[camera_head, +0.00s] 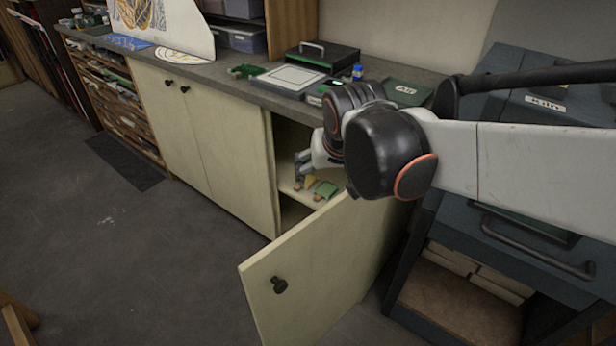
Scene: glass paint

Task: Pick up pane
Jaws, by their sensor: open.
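My gripper (305,180) reaches into the open cabinet under the counter, its fingers pointing down near the shelf (288,172). It is open. A small green flat piece (327,188), perhaps the pane, shows on the shelf just right of the fingers. A small yellow patch (310,181) shows beside it, between the fingers. I cannot tell whether the fingers touch either one. My wrist and the cabinet's edge hide the rest of the shelf.
The cabinet door (305,275) stands open toward the front, close below my arm. The counter (225,75) above holds a white-topped board (290,79), a dark green case (318,57) and a small blue bottle (357,72). A blue kiln (545,105) stands at right. The floor (130,250) at left is clear.

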